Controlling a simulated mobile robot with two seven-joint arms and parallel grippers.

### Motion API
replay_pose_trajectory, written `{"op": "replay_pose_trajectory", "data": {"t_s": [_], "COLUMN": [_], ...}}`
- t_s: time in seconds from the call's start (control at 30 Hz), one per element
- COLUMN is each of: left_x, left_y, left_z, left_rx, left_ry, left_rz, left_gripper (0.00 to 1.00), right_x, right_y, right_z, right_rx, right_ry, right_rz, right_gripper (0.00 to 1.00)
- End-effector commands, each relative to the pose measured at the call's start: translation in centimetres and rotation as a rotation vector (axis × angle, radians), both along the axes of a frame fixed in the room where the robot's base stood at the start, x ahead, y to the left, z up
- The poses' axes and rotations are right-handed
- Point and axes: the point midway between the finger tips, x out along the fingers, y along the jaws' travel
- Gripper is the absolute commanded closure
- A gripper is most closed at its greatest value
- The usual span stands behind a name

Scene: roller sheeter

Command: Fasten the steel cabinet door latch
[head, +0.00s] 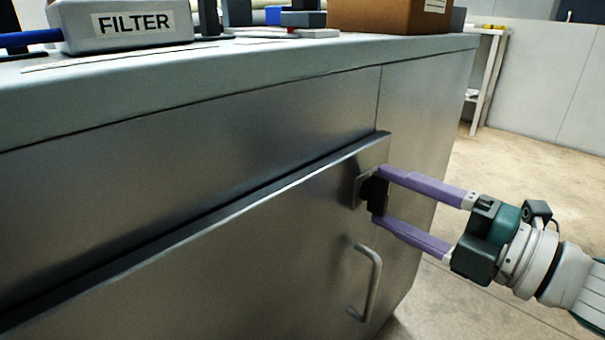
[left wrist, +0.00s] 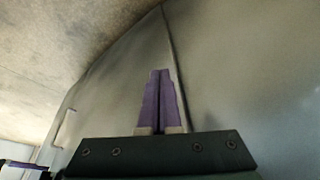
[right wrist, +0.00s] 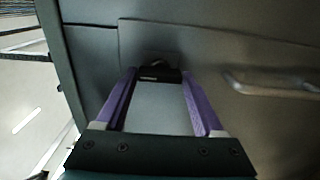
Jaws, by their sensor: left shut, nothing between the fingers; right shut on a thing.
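The steel cabinet door (head: 250,255) is a grey panel on the cabinet front, with a dark band along its top edge. I cannot tell whether it sits fully flush. The dark latch (head: 375,193) is near the door's upper right corner; it also shows in the right wrist view (right wrist: 160,74). My right gripper (head: 375,192) has its two purple fingers above and below the latch and is shut on it. The fingers partly hide it. My left gripper (left wrist: 158,72) is shut and empty, pointing at a plain grey surface in the left wrist view.
A bent bar handle (head: 372,283) is below the latch. The countertop (head: 250,62) above holds a box labelled FILTER (head: 125,28) and a brown box (head: 390,15). A white shelf stand (head: 487,80) is behind at the right. The floor (head: 500,190) right of the cabinet is clear.

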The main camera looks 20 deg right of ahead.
Motion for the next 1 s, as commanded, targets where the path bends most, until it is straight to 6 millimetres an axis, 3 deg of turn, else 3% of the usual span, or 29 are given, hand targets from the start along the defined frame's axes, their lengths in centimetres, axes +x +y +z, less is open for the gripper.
{"op": "replay_pose_trajectory", "data": {"t_s": [0.3, 0.33, 0.57, 0.87, 1.0], "left_x": [0.0, 0.0, 0.0, 0.0, 0.0], "left_y": [-0.1, -0.2, -0.3, -0.3, -0.2], "left_z": [0.0, 0.0, 0.0, 0.1, 0.5], "left_rx": [-0.005, -0.007, -0.011, -0.009, -0.008], "left_ry": [0.0, 0.0, 0.001, 0.0, 0.0], "left_rz": [0.004, 0.004, 0.007, 0.006, 0.006], "left_gripper": [1.0, 1.0, 1.0, 1.0, 1.0], "right_x": [0.0, 0.0, 0.0, -0.3, -2.2], "right_y": [0.0, 0.0, 0.0, -0.1, -0.9], "right_z": [0.0, 0.0, 0.0, 0.0, 0.0], "right_rx": [-0.009, -0.009, -0.006, -0.004, -0.004], "right_ry": [-0.003, -0.003, -0.001, 0.0, 0.004], "right_rz": [0.001, 0.001, 0.001, 0.001, 0.0], "right_gripper": [0.86, 0.27, 0.01, 0.0, 0.0]}}
